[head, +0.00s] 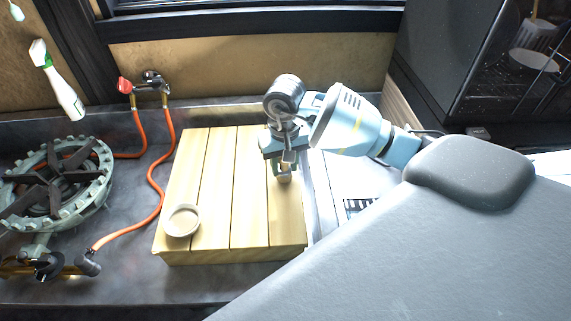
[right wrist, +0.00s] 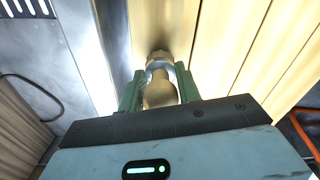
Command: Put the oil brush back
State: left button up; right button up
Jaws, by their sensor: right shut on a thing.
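The oil brush (right wrist: 160,92) shows in the right wrist view as a pale, rounded piece between my green fingers. In the head view its pale end (head: 285,177) shows just below my right gripper (head: 282,163). My right gripper is shut on it, over the right part of the slatted wooden board (head: 215,160). I cannot tell whether the brush touches the board. A small pale bowl (head: 182,221) stands on the board's front left corner, apart from the gripper. My left gripper is out of view.
A gas burner (head: 50,185) with an orange hose (head: 158,180) is left of the board. A spray bottle (head: 60,85) is at the back left. The middle of the board is clear. A dark cabinet (head: 460,60) stands at the back right.

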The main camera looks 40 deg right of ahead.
jog(key=shift+a+f, duration=0.1)
jog(key=shift+f, duration=0.2)
jog(key=shift+f, duration=0.15)
jog(key=o, duration=1)
jog(key=shift+c, duration=0.2)
jog(key=shift+r, duration=0.25)
notch_tip(320, 180, up, 12)
jog(key=shift+f, duration=0.1)
jog(key=shift+f, duration=0.1)
